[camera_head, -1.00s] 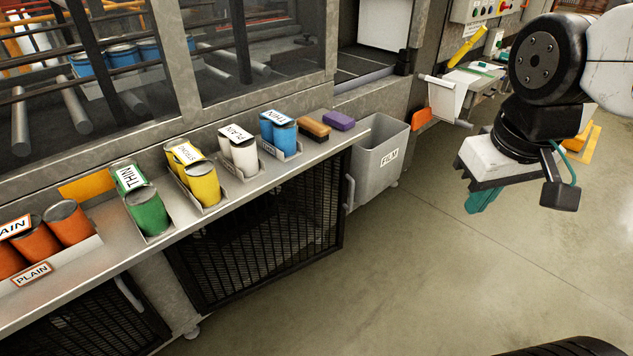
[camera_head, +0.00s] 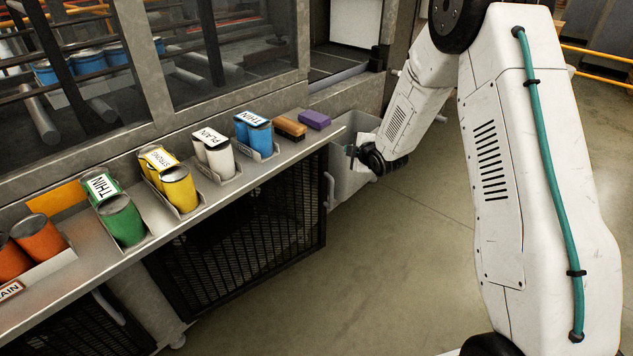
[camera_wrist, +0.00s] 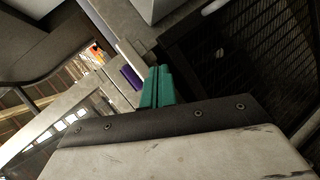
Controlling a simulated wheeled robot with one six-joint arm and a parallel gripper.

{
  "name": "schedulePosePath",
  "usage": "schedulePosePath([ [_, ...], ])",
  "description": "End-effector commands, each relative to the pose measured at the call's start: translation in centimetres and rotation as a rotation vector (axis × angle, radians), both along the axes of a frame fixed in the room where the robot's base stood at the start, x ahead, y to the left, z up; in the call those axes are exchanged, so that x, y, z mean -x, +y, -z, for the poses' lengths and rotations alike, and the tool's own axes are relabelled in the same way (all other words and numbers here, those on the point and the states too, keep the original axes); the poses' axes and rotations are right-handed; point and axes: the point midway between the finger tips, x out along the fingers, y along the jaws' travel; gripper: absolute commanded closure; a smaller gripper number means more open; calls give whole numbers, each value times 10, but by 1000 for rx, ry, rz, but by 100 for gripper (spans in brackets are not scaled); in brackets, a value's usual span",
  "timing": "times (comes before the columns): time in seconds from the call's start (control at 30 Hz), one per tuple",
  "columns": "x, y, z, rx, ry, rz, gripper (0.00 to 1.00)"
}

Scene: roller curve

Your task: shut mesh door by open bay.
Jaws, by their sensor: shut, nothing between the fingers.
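A black mesh door (camera_head: 250,225) hangs under the metal shelf, with a pale upright handle (camera_head: 328,190) at its right edge. I cannot tell how far it stands ajar. Dark mesh also fills the upper right of the wrist view (camera_wrist: 250,45). My gripper (camera_head: 352,151) is by the right end of the shelf, above and right of the handle, near the grey bin. In the wrist view its teal fingers (camera_wrist: 157,87) are together and empty. They appear apart from the mesh. The handle is not clear in the wrist view.
The metal shelf (camera_head: 190,225) carries orange, green, yellow, white and blue cans, a brown block (camera_head: 289,128) and a purple block (camera_head: 314,120). A grey bin (camera_head: 345,185) stands right of the door, partly behind my arm. Floor in front is clear.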

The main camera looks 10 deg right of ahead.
Motion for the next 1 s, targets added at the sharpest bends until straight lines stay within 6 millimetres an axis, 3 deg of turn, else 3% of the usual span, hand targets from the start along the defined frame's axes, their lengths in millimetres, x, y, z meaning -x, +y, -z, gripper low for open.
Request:
schedulePosePath([
  [0.03, -5, 3, 30, 21, -38, -44, 100],
  [0.2, -8, 16, 103, 89, -224, -180, 100],
  [0.4, 12, 27, 165, 134, -406, -266, 100],
  [0.53, 23, 31, 184, 147, -473, -285, 100],
  [0.67, 25, 33, 190, 152, -500, -292, 100],
  [0.87, 1, 45, 189, 153, -505, -295, 100],
  [1.0, -27, 57, 189, 153, -506, -294, 100],
])
